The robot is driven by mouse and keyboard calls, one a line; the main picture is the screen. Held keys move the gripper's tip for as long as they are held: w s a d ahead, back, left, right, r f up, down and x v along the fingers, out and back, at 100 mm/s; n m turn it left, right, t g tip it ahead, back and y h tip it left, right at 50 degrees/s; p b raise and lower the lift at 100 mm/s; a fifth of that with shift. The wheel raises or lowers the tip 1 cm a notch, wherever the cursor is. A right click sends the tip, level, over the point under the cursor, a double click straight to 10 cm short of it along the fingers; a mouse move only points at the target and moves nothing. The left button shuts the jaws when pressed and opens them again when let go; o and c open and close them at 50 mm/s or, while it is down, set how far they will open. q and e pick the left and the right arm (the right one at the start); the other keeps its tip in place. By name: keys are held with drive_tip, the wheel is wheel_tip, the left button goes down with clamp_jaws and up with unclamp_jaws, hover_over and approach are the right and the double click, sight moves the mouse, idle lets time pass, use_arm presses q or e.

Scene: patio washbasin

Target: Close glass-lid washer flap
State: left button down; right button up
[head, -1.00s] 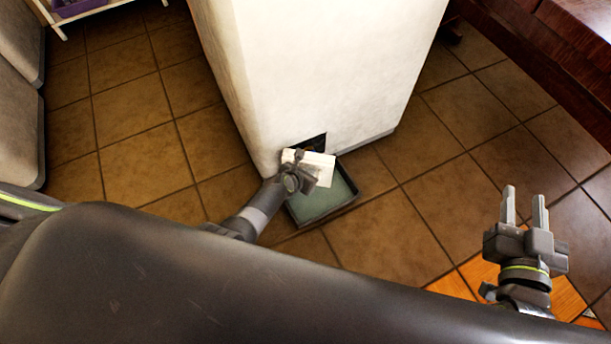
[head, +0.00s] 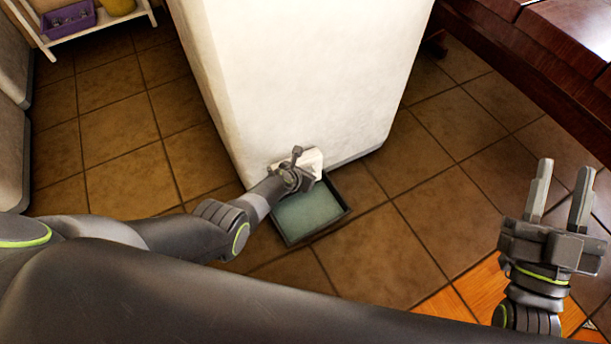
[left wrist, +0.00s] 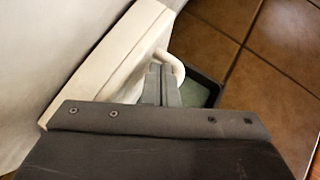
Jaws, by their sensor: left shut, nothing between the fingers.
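The washer is a white, box-like body (head: 300,75) in the middle of the head view. Its small white flap (head: 314,160) is low on the front, mostly behind my left gripper (head: 298,160). In the left wrist view the flap (left wrist: 108,62) is a pale panel against the white wall, with a curved white handle (left wrist: 178,66). My left gripper (left wrist: 161,82) is shut and empty, its fingers beside the handle; contact is unclear. No dark opening shows around the flap, but whether it is fully closed is hidden. My right gripper (head: 562,190) is open and empty, far right.
A dark-rimmed tray (head: 337,213) with a greenish bottom lies on the tiles below the flap. A white rack (head: 45,43) with a purple bin (head: 68,20) stands at upper left. Dark wooden furniture (head: 540,50) is at upper right. Tiled floor between is clear.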

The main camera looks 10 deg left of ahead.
use_arm(q)
drive_tip(key=shift+w, duration=0.2)
use_arm(e)
drive_tip(key=shift+s+a+r+t, duration=0.15)
drive_tip(key=shift+s+r+t, duration=0.2)
drive_tip(key=shift+r+t, duration=0.2)
drive_tip(key=shift+w+f, duration=0.1)
